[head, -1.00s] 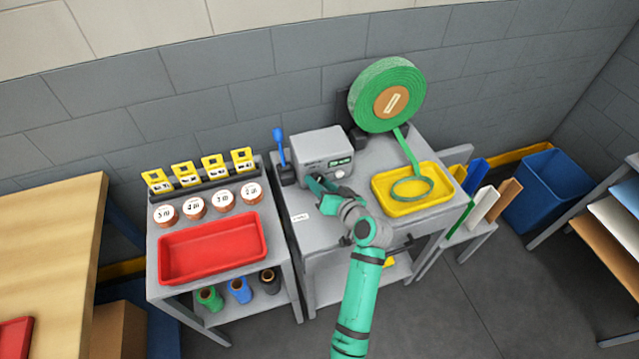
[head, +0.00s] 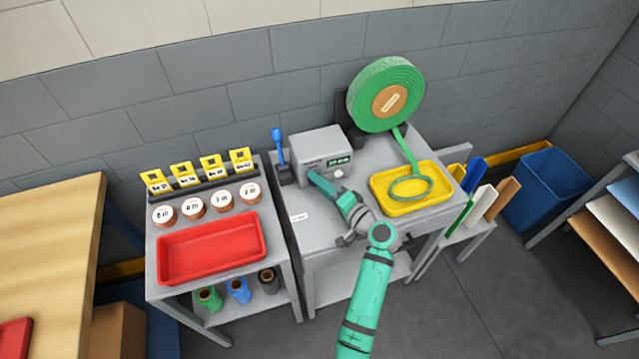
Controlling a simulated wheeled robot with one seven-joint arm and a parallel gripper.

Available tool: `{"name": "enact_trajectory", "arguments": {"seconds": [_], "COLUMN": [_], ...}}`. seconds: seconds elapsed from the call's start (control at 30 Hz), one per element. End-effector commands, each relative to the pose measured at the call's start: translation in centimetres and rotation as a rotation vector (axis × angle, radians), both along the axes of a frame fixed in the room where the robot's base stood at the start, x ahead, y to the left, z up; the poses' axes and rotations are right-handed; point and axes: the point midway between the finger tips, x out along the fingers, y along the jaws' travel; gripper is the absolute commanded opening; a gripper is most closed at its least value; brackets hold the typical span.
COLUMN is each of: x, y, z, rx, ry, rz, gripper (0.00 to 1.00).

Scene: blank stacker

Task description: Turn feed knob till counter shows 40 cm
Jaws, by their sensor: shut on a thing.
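The grey feeder box (head: 318,142) stands at the back of the grey bench. The counter (head: 339,161) is a small dark display with green digits on its front, too small to read. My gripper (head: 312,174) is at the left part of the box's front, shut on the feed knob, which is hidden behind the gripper. A small white round part (head: 339,173) shows just right of the gripper, below the counter. Green webbing runs from the large roll (head: 377,112) down to a loop (head: 411,187) in the yellow tray (head: 432,206).
A blue-handled lever (head: 278,147) stands left of the box. A white label (head: 298,218) lies on the bench. A red tray (head: 170,271) and several round labelled pieces sit on the left bench. A blue bin (head: 548,190) stands at right.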

Motion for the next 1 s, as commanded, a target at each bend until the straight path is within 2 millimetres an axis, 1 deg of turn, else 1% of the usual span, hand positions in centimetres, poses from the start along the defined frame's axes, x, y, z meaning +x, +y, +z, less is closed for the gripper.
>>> {"name": "enact_trajectory", "arguments": {"seconds": [0.53,0.57,0.6,0.63,1.0], "x": [-0.03,-0.03,-0.02,-0.02,-0.27], "y": [-0.09,-0.09,-0.08,-0.08,-0.28], "z": [-0.12,-0.12,-0.12,-0.11,-0.02], "rx": [0.025,0.025,0.025,0.025,0.025], "ry": [0.010,0.010,0.010,0.010,0.009], "rz": [-0.002,-0.002,-0.002,-0.002,-0.001], "gripper": [0.14,0.39,0.49,0.55,0.55]}}
